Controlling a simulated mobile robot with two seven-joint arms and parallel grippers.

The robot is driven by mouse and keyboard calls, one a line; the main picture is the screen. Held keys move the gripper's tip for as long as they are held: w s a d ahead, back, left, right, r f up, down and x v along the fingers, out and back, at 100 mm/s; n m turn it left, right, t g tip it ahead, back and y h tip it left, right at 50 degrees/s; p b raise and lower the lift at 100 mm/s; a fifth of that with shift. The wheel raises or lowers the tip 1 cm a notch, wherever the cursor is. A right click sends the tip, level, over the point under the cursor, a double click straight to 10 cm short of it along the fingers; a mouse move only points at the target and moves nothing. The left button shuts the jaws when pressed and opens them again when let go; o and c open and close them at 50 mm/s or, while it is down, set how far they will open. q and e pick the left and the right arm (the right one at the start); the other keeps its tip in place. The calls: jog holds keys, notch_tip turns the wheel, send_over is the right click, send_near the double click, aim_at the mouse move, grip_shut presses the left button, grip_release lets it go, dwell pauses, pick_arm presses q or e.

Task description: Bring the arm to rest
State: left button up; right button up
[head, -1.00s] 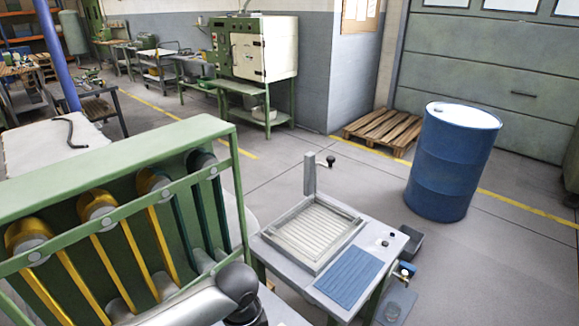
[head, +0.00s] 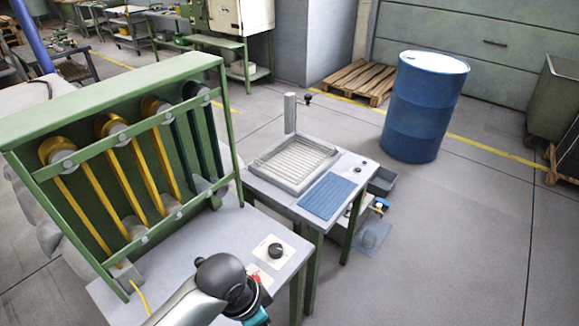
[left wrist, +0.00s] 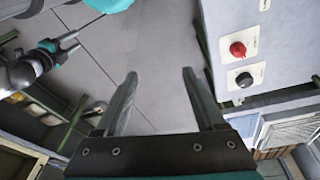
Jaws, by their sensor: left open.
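My left gripper (left wrist: 158,78) is open and empty in the left wrist view, its two dark fingers apart over the grey floor. A grey machine panel with a red knob (left wrist: 238,49) and a black knob (left wrist: 244,79) stands to the right of the fingers, apart from them. My other gripper (left wrist: 78,40) shows small at the upper left, its two fingers apart with nothing visible between them. In the head view one of my arms (head: 190,303) reaches in at the bottom, beside the green extruder rack (head: 120,88); its gripper is out of frame.
A small table with a grey tray (head: 262,177) and blue ribbed mat (head: 325,196) stands right of the rack. A blue barrel (head: 425,110) and wooden pallet (head: 357,80) stand behind.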

pick_arm(q)
jog(key=s+a+r+n+t+y, duration=0.2)
jog(key=s+a+r+n+t, duration=0.15)
jog(key=s+a+n, duration=0.65)
notch_tip(320, 180, down, 27)
jog(key=a+m+g+b, duration=0.1)
jog(key=g+b, duration=0.1)
jog(key=b, duration=0.5)
jog(key=s+a+f+b, duration=0.1)
jog(key=s+f+b, duration=0.2)
jog(key=s+f, duration=0.5)
jog(key=s+a+f+g+b, duration=0.1)
jog(key=s+f+b, duration=0.3)
jog(key=s+f, duration=0.4)
notch_tip(320, 180, down, 7)
jog(key=shift+s+a+r, duration=0.2)
jog(key=shift+s+a, duration=0.2)
pick_arm(e)
notch_tip(320, 180, down, 15)
jog(key=s, duration=0.2)
jog(key=shift+s+r+g, duration=0.15)
jog(key=shift+s+g, duration=0.15)
jog(key=shift+s, duration=0.1)
